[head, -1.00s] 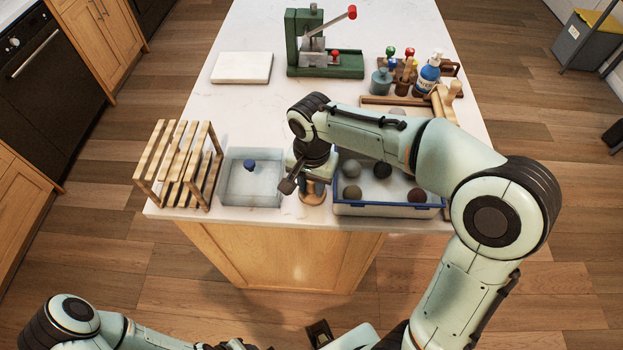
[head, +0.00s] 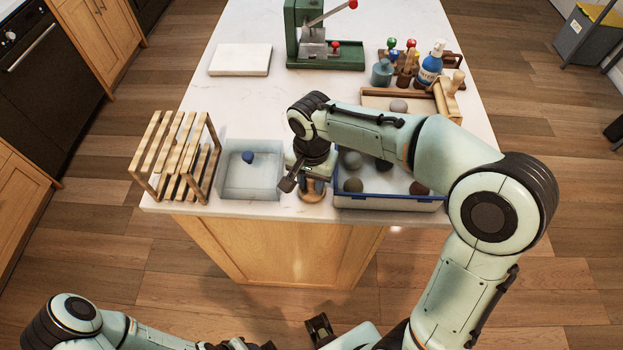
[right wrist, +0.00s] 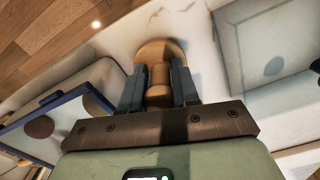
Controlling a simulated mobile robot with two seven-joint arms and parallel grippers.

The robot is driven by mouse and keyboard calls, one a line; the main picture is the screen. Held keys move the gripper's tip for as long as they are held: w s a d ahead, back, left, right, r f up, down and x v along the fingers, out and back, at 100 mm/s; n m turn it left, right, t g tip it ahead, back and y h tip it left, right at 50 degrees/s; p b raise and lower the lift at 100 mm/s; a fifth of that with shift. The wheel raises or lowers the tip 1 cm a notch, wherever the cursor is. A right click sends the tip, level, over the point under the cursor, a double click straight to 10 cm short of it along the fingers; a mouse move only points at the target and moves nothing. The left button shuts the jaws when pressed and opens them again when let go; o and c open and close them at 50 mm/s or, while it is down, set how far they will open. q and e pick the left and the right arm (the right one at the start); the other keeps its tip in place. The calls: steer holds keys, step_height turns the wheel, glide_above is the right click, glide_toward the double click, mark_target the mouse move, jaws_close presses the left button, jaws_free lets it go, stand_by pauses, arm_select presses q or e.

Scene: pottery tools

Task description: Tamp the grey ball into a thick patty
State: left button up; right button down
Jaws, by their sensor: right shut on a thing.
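My right gripper (head: 306,184) is over the counter's front edge, between the clear tub and the blue-rimmed tray. In the right wrist view, its fingers (right wrist: 159,88) are shut on the handle of a wooden tamper (right wrist: 160,50). The tamper's round base also shows under the gripper in the head view (head: 313,196) and looks to be at the counter top. A light grey ball (head: 398,106) is on the wooden board behind the tray. Another greyish ball (head: 351,159) lies in the tray, partly beside my arm. My left arm is low at the left; its jaws are not clear.
The blue-rimmed tray (head: 388,202) holds several balls, partly behind my right arm. The clear tub (head: 250,188) has a blue piece in it. A slatted wooden rack (head: 172,150), a white slab (head: 240,60), a green press (head: 325,50) and bottles (head: 429,66) stand around. Counter between slab and tub is bare.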

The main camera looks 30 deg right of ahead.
arm_select(q)
steer(key=shift+f, duration=0.15)
arm_select(e)
steer(key=shift+f, duration=0.2)
steer(key=c, duration=0.8)
jaws_free()
steer(key=shift+o, duration=0.2)
arm_select(q)
steer(key=r+p, duration=0.1)
steer(key=w+r+p, duration=0.1)
steer(key=shift+w+r, duration=0.1)
steer(key=shift+r, duration=0.2)
arm_select(e)
step_height(320, 180, up, 13)
steer(key=shift+r, duration=0.2)
